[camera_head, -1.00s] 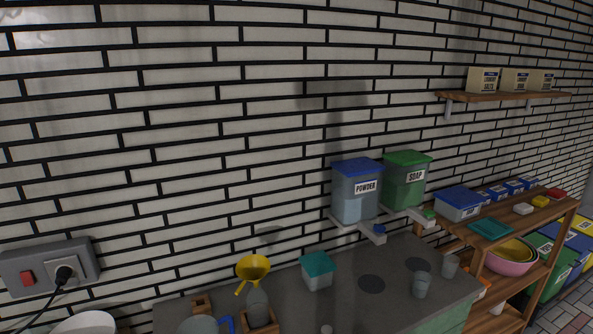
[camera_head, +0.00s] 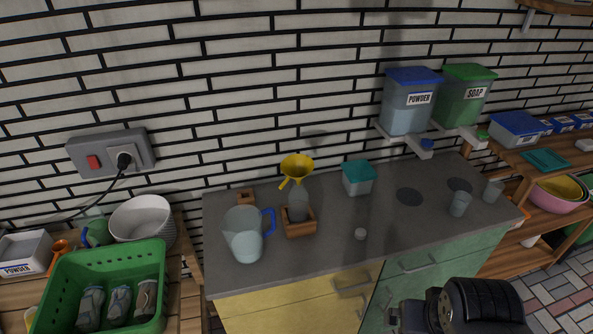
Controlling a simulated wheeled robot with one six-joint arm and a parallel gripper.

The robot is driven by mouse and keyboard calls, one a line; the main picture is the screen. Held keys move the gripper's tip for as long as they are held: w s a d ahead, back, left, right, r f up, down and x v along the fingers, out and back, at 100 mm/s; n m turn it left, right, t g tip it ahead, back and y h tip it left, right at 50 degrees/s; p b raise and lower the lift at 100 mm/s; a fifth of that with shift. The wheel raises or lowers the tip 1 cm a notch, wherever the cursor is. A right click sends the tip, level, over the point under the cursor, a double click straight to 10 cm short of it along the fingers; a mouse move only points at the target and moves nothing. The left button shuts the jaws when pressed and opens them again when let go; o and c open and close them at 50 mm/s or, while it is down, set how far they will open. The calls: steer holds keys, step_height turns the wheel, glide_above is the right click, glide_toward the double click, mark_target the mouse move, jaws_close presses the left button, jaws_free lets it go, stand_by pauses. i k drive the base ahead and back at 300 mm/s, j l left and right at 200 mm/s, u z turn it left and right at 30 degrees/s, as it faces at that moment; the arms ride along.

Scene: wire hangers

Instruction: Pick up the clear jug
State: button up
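The clear jug (camera_head: 244,236) stands upright on the grey counter (camera_head: 330,235), near its left end. It is see-through, with a blue handle on its right side. A wooden block holder (camera_head: 299,224) stands close to the right of the jug, with a grey cup and a yellow funnel (camera_head: 297,168) above it. A dark, rounded part, apparently of my arm, shows at the bottom right, in front of the counter and well away from the jug. My gripper's fingers are not visible.
A green basket (camera_head: 155,262) and a white bowl (camera_head: 143,222) are on the wooden table at left. Powder (camera_head: 408,112) and soap (camera_head: 462,103) dispensers hang behind.

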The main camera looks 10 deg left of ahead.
mark_target(241, 227)
steer(key=u, duration=1.25)
